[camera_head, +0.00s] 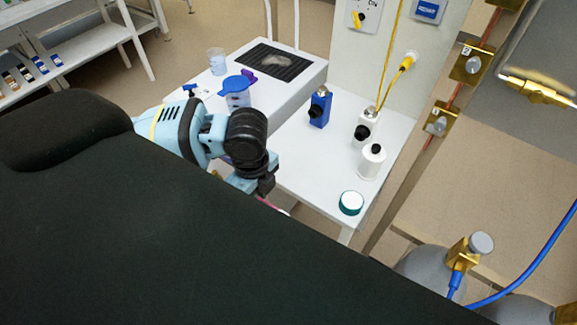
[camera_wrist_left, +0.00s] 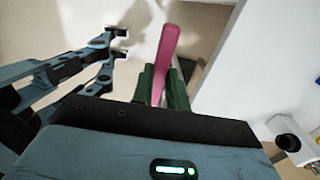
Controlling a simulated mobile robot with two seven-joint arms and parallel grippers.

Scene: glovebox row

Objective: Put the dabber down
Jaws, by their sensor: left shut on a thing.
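The dabber (camera_wrist_left: 169,45) shows as a long pink bar in the left wrist view. My left gripper (camera_wrist_left: 163,82) is shut on it between its dark green fingers, and the bar sticks out past them. In the head view my left gripper (camera_head: 262,188) is partly hidden by my dark body, and only a sliver of pink (camera_head: 271,206) shows beside the white bench (camera_head: 305,170). My right gripper (camera_wrist_left: 118,43) shows at the left of the left wrist view, its jaws apart and empty. The dabber's lower end is hidden.
On the bench stand a blue bottle (camera_head: 319,107), white bottles with black caps (camera_head: 371,163) and a green-sided jar (camera_head: 350,203). A raised white unit (camera_head: 290,95) carries a dark mat (camera_head: 275,64), a blue-lidded jug (camera_head: 237,97) and a cup (camera_head: 217,63). Bench centre is clear.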

